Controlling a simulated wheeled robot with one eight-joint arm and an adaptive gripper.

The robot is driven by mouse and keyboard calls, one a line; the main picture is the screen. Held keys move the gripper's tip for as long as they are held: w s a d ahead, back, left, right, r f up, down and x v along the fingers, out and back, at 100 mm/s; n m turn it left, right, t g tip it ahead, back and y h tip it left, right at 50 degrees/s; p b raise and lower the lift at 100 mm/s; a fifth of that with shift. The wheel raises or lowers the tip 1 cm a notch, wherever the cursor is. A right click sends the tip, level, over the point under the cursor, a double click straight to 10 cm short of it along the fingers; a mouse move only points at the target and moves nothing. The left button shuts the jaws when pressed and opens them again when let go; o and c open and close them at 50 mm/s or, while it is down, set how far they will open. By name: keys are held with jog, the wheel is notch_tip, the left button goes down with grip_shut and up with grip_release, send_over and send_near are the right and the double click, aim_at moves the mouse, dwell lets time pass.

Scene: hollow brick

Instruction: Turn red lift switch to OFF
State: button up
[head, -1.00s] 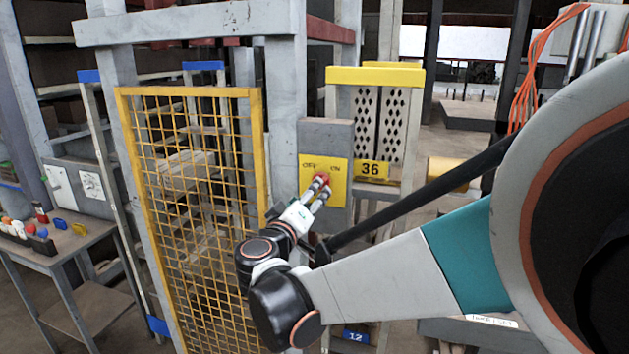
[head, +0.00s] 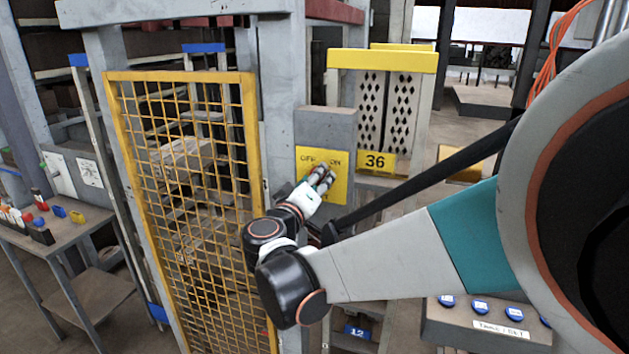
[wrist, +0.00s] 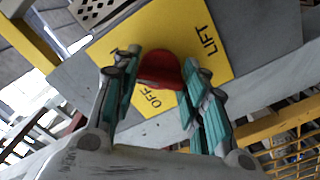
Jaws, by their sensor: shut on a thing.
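The red lift switch (wrist: 160,70) is a round red knob on a yellow plate (head: 342,182), which is fixed to a grey box (head: 335,120). In the wrist view the plate (wrist: 130,38) shows the words LIFT and OFF, with OFF just below the knob. My gripper (wrist: 163,60) is shut on the knob, one finger on each side. In the head view my gripper (head: 324,172) is against the plate and hides the knob and part of the lettering. I cannot tell exactly which mark the knob points to.
A yellow mesh gate (head: 190,190) stands close to the left of my arm. A yellow-topped rack (head: 385,62) with a 36 sign (head: 375,162) is to the right. A small table (head: 35,245) with coloured items is at far left. A panel with blue buttons (head: 480,322) is low right.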

jog(key=shift+n, duration=8.9)
jog(key=o, duration=1.1)
jog(key=shift+c, duration=0.2)
